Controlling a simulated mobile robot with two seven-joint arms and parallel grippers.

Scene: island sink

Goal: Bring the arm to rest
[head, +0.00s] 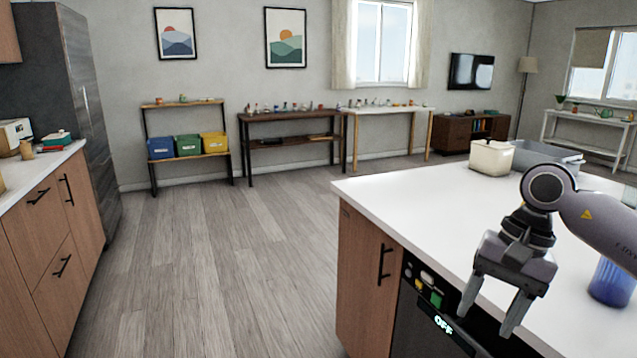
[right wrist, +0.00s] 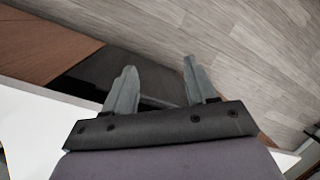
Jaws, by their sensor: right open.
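My right gripper (head: 487,318) hangs with its fingers pointing down at the front edge of the white island counter (head: 420,205). Its two fingers are apart with nothing between them. In the right wrist view the gripper (right wrist: 163,85) is also open and empty, with the dark appliance front and the wood floor beyond it. My right arm comes in from the right, above the counter. My left gripper is not in view.
A blue cup (head: 611,283) stands on the counter, partly behind my right arm. A cream container (head: 491,158) and a grey sink or tub (head: 535,152) are at the counter's back. A dishwasher (head: 425,325) is below the counter edge. The floor (head: 220,270) to the left is clear.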

